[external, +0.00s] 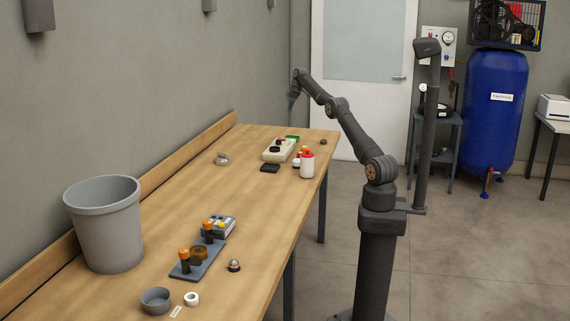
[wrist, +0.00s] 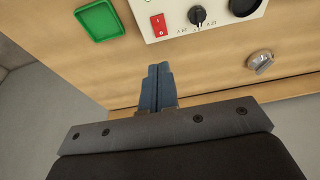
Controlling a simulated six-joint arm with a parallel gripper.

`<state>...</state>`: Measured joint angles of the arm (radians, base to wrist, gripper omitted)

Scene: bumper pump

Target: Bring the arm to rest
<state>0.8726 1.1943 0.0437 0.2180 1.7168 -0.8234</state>
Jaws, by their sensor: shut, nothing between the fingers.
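My gripper (wrist: 155,80) shows in the wrist view with its two blue-grey fingers pressed together and nothing between them. It hangs above the wooden table (external: 200,190), apart from the things on it. In the external view my gripper (external: 291,103) is small, at the end of my raised arm over the far end of the table. Its fingertips are too small there to tell apart.
A cream control box (external: 271,155) with a red switch (wrist: 159,25) and black knob (wrist: 197,15) stands under the gripper. A green tray (wrist: 100,19) is beside it.

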